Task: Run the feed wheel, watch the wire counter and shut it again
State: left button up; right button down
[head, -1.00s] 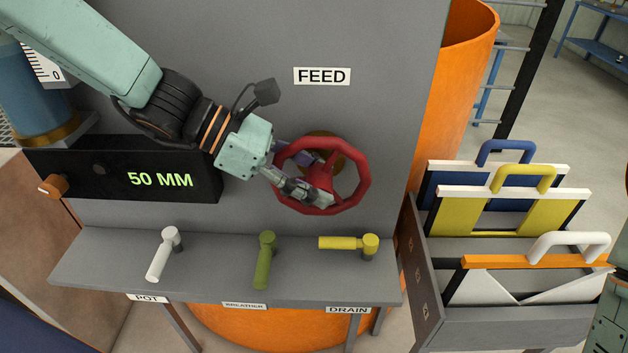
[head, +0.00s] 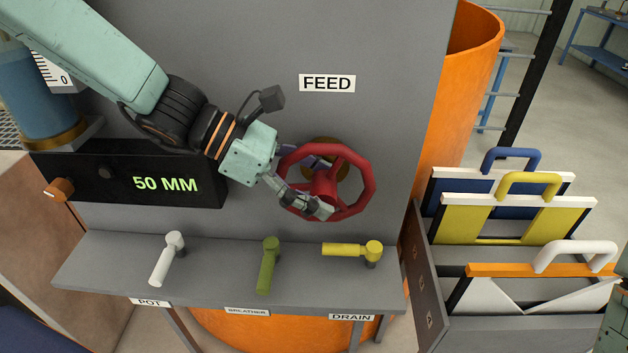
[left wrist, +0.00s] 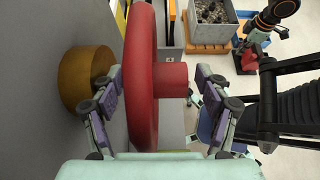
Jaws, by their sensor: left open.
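The red feed wheel (head: 369,185) stands on the grey panel under the FEED label (head: 327,83). My left gripper (head: 318,187) is open at the wheel's left side. In the left wrist view the wheel (left wrist: 142,60) shows edge-on between the spread fingers (left wrist: 157,78). One finger is on the panel side near the brass boss (left wrist: 87,78), the other on the front side beside the red hub (left wrist: 172,80). Neither clearly touches the rim. The counter (head: 165,184) reads 50 MM.
A shelf below the wheel carries a white handle (head: 167,260), a green handle (head: 268,266) and a yellow handle (head: 345,249). A rack (head: 426,290) with blue, yellow and white handled boards stands at right. An orange drum (head: 467,85) is behind the panel.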

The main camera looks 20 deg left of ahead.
aim_at(316, 183)
pick_arm(q)
jog(key=shift+r, duration=0.1)
jog(key=shift+v, duration=3.7)
